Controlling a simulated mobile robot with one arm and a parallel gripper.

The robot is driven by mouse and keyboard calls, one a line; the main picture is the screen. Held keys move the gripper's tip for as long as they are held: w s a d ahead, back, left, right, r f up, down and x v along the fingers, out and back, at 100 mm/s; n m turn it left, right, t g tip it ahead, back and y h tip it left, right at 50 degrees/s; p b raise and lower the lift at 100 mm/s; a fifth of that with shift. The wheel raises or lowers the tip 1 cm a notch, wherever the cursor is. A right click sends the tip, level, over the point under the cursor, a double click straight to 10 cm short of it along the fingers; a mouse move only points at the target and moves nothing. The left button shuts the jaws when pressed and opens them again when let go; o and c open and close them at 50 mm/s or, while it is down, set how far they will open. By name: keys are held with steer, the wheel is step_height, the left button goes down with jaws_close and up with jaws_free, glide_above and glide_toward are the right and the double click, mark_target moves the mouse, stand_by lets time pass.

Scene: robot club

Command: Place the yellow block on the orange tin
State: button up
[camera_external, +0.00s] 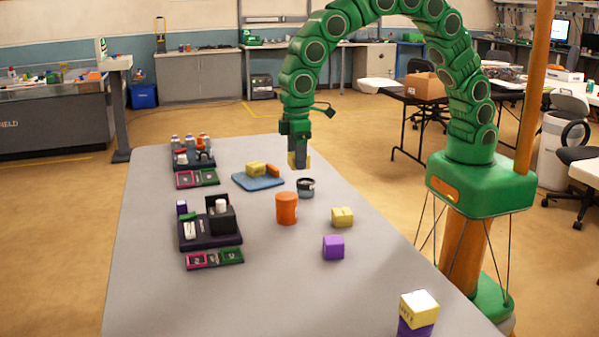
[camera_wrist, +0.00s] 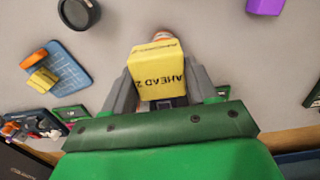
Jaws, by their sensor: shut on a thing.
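My gripper (camera_external: 299,155) is above the table and shut on a yellow block (camera_external: 293,161). In the wrist view the block (camera_wrist: 161,70), with black lettering, sits between my gripper's two grey fingers (camera_wrist: 162,88). The orange tin (camera_external: 287,208) stands upright on the table, below and nearer the external camera than the block, clearly apart from it. In the wrist view, the held block hides most of what lies behind it; only a small orange patch shows above its top edge, and I cannot tell whether that is the tin.
A dark round container (camera_external: 306,188) stands behind the tin. Another yellow block (camera_external: 342,217) and a purple block (camera_external: 333,247) are to its right. A blue mat (camera_external: 244,183) bears yellow and orange pieces. Dark organizers (camera_external: 212,240) line the left. A yellow-topped stack (camera_external: 419,303) is at front right.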

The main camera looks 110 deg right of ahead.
glide_above(284, 195)
steer(key=shift+s+a+f, duration=0.1)
steer(key=shift+a+f, duration=0.05)
steer(key=shift+f, duration=3.55)
steer(key=shift+f, duration=0.15)
steer(key=o, duration=1.1)
